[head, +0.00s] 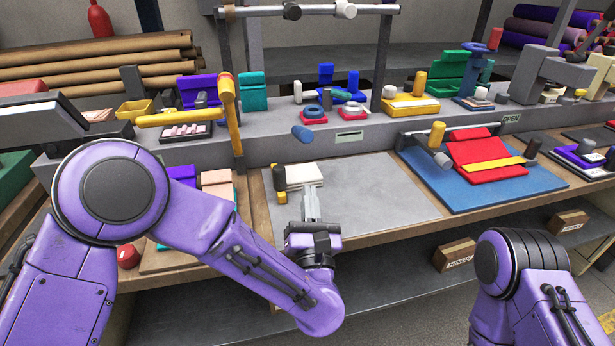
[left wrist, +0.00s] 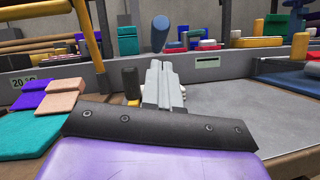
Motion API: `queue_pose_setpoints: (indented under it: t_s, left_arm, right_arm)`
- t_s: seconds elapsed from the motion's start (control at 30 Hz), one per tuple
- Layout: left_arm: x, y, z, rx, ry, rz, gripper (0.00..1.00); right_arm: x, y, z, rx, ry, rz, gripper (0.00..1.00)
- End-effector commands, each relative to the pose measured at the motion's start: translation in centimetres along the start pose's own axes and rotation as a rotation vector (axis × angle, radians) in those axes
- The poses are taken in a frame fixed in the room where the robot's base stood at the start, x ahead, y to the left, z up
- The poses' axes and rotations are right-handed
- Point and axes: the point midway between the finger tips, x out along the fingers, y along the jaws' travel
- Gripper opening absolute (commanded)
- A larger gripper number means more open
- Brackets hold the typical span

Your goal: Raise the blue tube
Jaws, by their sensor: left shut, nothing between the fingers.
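A short blue tube (head: 302,133) lies tilted in front of the grey raised ledge in the head view. What bears it cannot be told. In the left wrist view a blue cylinder (left wrist: 160,28), likely the same tube, shows beyond and above the fingertips. My left gripper (head: 310,190) is shut and empty over the front left part of the grey work mat, with its fingers pointing away from me. It is nearer to me than the tube and apart from it. Its fingers (left wrist: 160,68) also show shut in the wrist view. My right gripper is out of the picture.
A white stack (head: 304,173) and a dark-and-yellow cylinder (head: 280,184) stand close to the left fingers. The grey mat (head: 385,195) is clear to the right. A yellow post (head: 232,125) rises at the left. A blue mat (head: 450,190) with red felt lies further right.

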Motion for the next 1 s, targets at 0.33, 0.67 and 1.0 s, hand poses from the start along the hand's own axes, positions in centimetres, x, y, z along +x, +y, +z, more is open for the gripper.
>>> queue_pose_setpoints:
  t_s: [0.33, 0.67, 1.0]
  left_arm:
    - [3.8, 0.2, 0.3, -0.019, -0.039, -0.023, 0.00]
    - [8.9, 0.0, 0.3, -0.016, -0.039, -0.026, 0.00]
    - [9.5, -0.1, 0.2, -0.017, -0.039, -0.027, 0.00]
  right_arm:
    - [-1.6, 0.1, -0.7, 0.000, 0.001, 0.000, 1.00]
    - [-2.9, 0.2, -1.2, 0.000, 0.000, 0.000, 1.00]
    - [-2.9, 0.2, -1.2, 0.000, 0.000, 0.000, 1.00]
